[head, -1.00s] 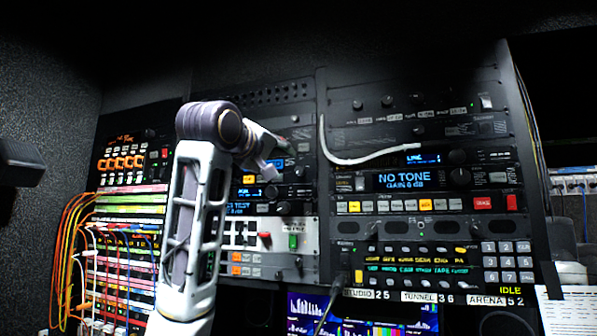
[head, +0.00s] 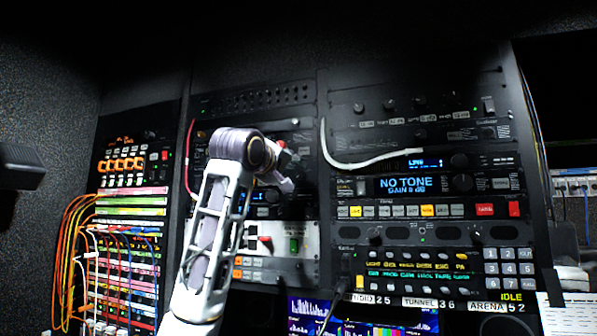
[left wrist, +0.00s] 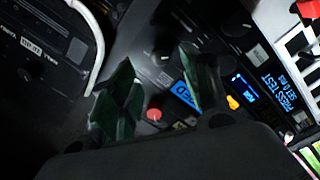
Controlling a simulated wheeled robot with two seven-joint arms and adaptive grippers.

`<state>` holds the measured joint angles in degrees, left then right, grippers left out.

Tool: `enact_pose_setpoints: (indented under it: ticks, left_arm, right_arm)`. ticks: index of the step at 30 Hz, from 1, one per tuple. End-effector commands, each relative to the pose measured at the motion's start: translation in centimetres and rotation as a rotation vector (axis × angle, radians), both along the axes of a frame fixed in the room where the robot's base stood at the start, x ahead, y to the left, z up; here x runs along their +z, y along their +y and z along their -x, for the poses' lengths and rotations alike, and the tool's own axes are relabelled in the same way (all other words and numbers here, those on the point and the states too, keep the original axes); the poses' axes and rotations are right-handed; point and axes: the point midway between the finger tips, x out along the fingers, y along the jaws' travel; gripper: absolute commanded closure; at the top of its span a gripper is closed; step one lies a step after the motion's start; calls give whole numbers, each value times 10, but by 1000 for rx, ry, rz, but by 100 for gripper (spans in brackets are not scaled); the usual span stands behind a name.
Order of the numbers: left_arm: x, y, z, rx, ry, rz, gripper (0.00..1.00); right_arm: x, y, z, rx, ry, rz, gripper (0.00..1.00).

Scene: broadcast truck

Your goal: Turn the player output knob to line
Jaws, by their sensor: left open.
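My left gripper (head: 284,168) is in front of the middle rack, its fingers mostly hidden by my wrist in the head view. In the left wrist view the two dark fingers (left wrist: 155,65) are apart, with nothing between their tips. A dark round knob (left wrist: 160,57) shows on the panel beyond the tips. A red knob (left wrist: 153,115) shows between the fingers, nearer their bases, beside a partly covered blue display (left wrist: 184,95). Labels are too small to tell which knob is the player output.
A white cable (head: 372,163) loops off the right rack, close to the gripper; it also shows in the left wrist view (left wrist: 98,50). The right rack has a NO TONE display (head: 405,183) and several buttons. Coloured patch cables (head: 70,235) hang at the left.

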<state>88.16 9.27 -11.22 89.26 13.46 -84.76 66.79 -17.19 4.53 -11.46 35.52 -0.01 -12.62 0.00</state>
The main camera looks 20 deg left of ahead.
Motion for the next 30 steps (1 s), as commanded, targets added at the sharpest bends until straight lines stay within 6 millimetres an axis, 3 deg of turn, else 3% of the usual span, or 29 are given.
enact_pose_setpoints:
  ticks: [15, 30]
  left_arm:
    - [1, -5, -56, 0, 1, -1, 53]
    - [0, -6, -67, 0, 0, 0, 53]
  right_arm:
    - [23, 0, 0, 0, 0, 0, 60]
    - [26, 0, 0, 0, 0, 0, 60]
